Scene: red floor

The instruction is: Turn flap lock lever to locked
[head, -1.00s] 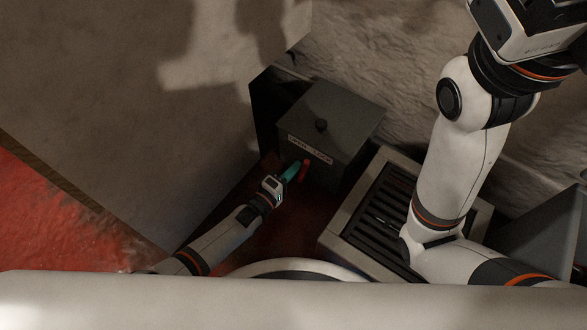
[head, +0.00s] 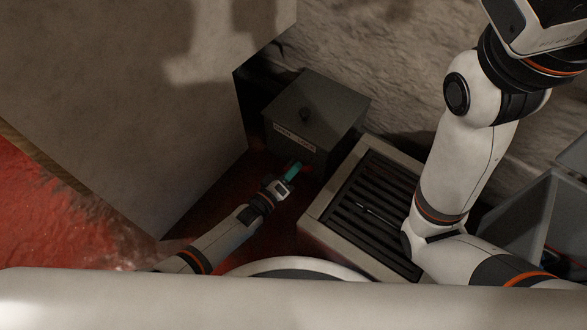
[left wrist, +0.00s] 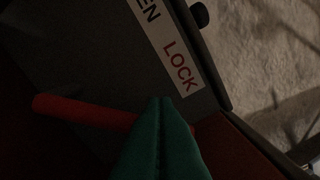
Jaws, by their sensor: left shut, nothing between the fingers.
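The grey lock box (head: 325,108) stands in the corner, with a white label (head: 293,137) on its front face. In the left wrist view the label (left wrist: 168,42) reads "...EN" and "LOCK". The red lever (left wrist: 80,110) lies across the front below the label, its rounded end at the left. Its right part passes behind my fingers. I cannot make out the lever in the head view. My left gripper (head: 292,171), with teal fingers, is shut and empty in front of the box. In the left wrist view its fingertips (left wrist: 162,102) overlap the lever; contact cannot be told. My right gripper is out of view.
A slatted grate in a pale frame (head: 318,212) lies right of the box. A large pale panel (head: 190,120) stands at the left, and a rough stone wall (head: 400,50) is behind. A grey bin (head: 520,215) stands at the far right.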

